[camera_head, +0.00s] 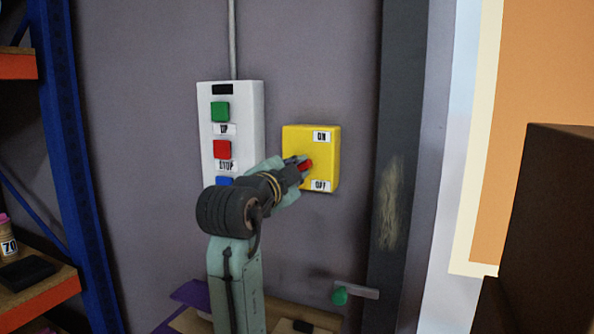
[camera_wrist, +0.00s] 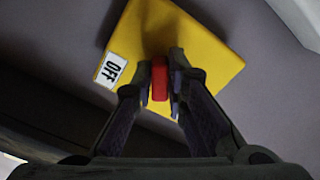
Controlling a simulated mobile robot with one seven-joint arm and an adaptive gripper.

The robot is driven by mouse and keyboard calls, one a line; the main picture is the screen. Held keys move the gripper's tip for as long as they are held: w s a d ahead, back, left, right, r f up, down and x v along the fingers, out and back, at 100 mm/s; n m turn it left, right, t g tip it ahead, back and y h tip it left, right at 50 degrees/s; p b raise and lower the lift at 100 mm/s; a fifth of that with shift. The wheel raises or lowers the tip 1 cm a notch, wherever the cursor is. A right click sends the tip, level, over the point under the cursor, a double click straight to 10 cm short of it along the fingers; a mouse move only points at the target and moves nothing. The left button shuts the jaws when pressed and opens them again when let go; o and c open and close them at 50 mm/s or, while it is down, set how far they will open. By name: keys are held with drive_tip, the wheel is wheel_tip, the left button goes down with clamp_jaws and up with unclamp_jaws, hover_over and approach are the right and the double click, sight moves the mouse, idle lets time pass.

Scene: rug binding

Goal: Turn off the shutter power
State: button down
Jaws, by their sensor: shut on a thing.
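The shutter power switch is a yellow box (camera_head: 293,139) on the grey wall, with an ON label (camera_head: 322,136) at its top and an OFF label (camera_head: 320,185) at its bottom. Its red handle (camera_head: 307,165) sticks out between the labels. My gripper (camera_head: 301,167) is at the front of the box, shut on the red handle. In the wrist view the red handle (camera_wrist: 159,80) sits between my two fingers, and the OFF label (camera_wrist: 111,70) lies to the left on the yellow box (camera_wrist: 205,45). The handle's base is partly hidden by my fingers.
A white control box (camera_head: 205,130) with green, red and blue buttons is left of the yellow box, its lower part behind my arm. A dark post (camera_head: 397,130) stands to the right. A green-ended lever (camera_head: 341,295) is below. Blue-and-orange shelving (camera_head: 70,150) is at the left.

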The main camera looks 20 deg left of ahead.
drive_tip(key=shift+f+n, duration=0.1)
drive_tip(key=shift+n, duration=1)
drive_tip(key=c, duration=1.6)
unclamp_jaws()
drive_tip(key=s, duration=1.2)
drive_tip(key=shift+a, duration=0.15)
